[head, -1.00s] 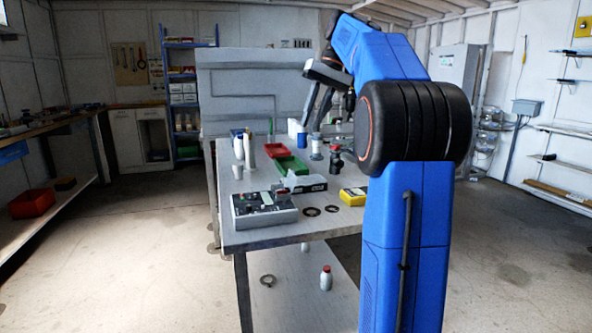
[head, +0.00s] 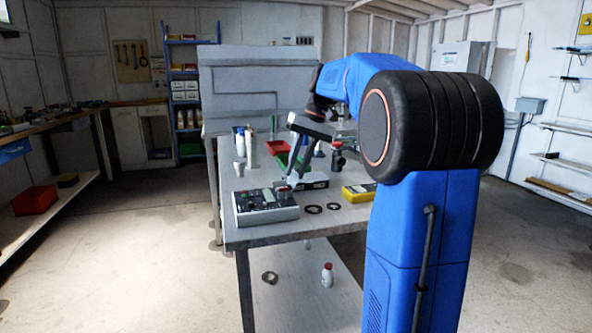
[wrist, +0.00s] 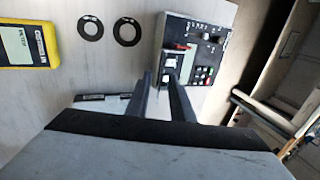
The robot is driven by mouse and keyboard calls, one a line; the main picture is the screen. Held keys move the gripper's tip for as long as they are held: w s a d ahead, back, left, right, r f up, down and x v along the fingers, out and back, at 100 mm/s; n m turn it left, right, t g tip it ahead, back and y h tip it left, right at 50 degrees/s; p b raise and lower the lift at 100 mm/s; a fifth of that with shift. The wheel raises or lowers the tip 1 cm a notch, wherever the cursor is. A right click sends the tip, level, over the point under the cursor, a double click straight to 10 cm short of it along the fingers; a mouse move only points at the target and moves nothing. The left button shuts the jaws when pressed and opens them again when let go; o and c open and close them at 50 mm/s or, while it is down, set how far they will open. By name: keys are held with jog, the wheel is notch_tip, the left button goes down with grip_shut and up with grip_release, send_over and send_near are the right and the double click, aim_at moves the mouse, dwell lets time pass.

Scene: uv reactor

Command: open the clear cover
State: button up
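The grey control box (head: 262,212) lies at the near edge of the workbench, with a dark panel on top. In the wrist view the control box (wrist: 197,80) shows buttons, a small display and a red part. A pale, clear-looking piece, apparently the clear cover (wrist: 187,64), stands on the panel beside the red part; its exact outline is hard to tell. My gripper (wrist: 160,76) points down at this piece, its two fingers apart with a gap between the tips. In the head view my gripper (head: 290,182) is over the box's back right part. I cannot tell whether it touches.
A yellow meter (head: 358,192) and two dark rings (head: 323,208) lie right of the box. A dark case (head: 313,180) lies just behind it, close to my fingers. Green (head: 290,160) and red (head: 277,148) trays and bottles stand farther back.

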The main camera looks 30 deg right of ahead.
jog(key=shift+a+f, duration=0.1)
jog(key=shift+f, duration=0.3)
grip_shut()
jog(key=shift+w+a+r+g+h, duration=0.15)
jog(key=shift+a+g+h, duration=0.35)
jog(key=shift+h, duration=0.6)
jog(key=shift+c, duration=2.1)
grip_release()
